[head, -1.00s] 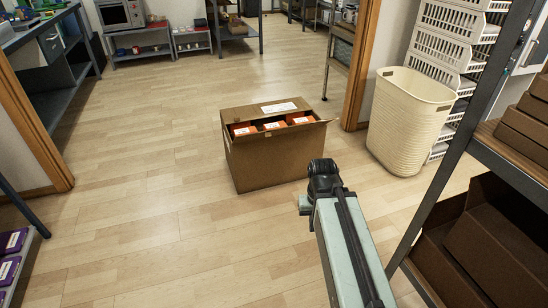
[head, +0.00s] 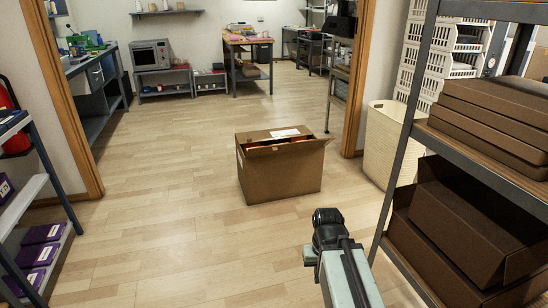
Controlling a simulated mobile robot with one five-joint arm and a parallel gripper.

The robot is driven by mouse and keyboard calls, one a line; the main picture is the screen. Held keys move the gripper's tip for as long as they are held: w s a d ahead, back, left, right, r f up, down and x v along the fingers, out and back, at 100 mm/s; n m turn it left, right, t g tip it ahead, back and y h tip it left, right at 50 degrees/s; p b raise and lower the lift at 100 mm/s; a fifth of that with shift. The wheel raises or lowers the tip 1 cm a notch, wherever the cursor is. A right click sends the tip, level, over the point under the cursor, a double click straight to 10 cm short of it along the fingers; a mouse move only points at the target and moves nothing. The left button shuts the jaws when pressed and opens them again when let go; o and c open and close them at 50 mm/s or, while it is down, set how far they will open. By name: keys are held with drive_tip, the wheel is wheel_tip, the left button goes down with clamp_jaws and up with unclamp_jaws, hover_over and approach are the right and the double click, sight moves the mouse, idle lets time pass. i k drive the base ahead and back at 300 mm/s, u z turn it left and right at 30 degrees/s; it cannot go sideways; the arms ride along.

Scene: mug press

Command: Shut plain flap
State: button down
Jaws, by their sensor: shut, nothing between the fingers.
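A brown cardboard box (head: 280,178) stands on the wooden floor near the middle of the head view. Its far flap (head: 286,133) bears a white label. A thin strip of orange contents (head: 287,141) shows between the two flaps. My gripper (head: 326,216) is at the dark end of my arm, in front of and below the box in the picture, apart from it. It is shut and empty; its fingertips are hard to make out.
A metal shelf with brown cartons (head: 455,235) stands close on the right. A cream basket (head: 382,145) is partly behind it. A shelf with purple boxes (head: 40,233) is at the left. The floor around the box is clear, with a doorway behind.

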sight(257, 152)
drive_tip(key=u, duration=1.9)
drive_tip(key=i, duration=2.25)
drive_tip(key=z, duration=1.95)
drive_tip(key=i, duration=1.1)
drive_tip(key=u, duration=0.05)
